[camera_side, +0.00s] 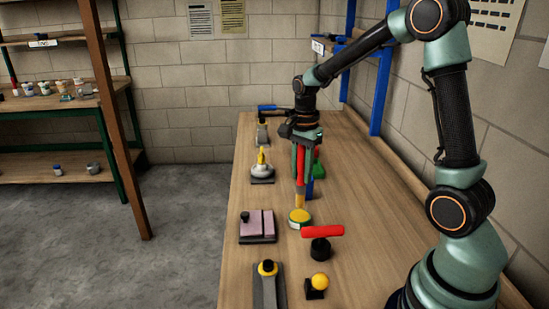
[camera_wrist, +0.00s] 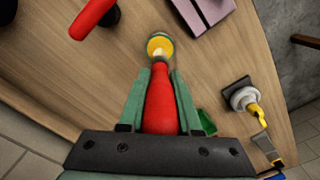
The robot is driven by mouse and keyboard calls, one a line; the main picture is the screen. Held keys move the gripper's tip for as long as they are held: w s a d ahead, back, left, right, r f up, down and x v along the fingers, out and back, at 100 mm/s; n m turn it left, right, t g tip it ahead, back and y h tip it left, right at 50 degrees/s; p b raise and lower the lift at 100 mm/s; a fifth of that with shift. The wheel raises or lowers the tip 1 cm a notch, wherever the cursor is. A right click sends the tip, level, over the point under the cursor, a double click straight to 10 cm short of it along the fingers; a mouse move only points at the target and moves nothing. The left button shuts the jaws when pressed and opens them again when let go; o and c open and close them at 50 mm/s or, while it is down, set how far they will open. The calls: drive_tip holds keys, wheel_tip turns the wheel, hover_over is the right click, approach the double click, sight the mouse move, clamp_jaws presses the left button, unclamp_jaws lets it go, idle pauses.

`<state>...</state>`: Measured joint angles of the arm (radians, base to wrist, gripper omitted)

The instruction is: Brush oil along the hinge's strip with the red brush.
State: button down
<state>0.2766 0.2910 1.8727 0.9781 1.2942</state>
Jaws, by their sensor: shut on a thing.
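My gripper (camera_side: 303,150) is shut on the red brush (camera_side: 300,167), which hangs upright with its bristles down. In the wrist view the red brush handle (camera_wrist: 161,105) lies between the two green fingers of my gripper (camera_wrist: 160,78). The brush tip is at a small round pot with a yellow top (camera_side: 299,215); this pot also shows in the wrist view (camera_wrist: 160,39). I cannot tell if the bristles touch it. A mauve two-leaf plate on a dark base, seemingly the hinge (camera_side: 257,224), lies left of the pot. Part of it shows in the wrist view (camera_wrist: 206,10).
A red-handled tool on a black base (camera_side: 321,246) stands close in front of the pot. A yellow-knobbed piece (camera_side: 317,284) and a long grey plate (camera_side: 268,290) are nearer the camera. A grey piece with a yellow spout (camera_side: 262,172) stands behind the hinge. Bare wood lies on the right.

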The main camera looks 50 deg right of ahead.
sight(303, 158)
drive_tip(key=shift+r, duration=1.75)
drive_tip(key=s+a+n, duration=0.5)
drive_tip(key=a+n, duration=0.6)
drive_tip(key=n, duration=0.7)
drive_tip(key=shift+s+r, duration=0.2)
drive_tip(key=shift+r, duration=0.15)
drive_tip(key=c, duration=1.2)
unclamp_jaws()
clamp_jaws()
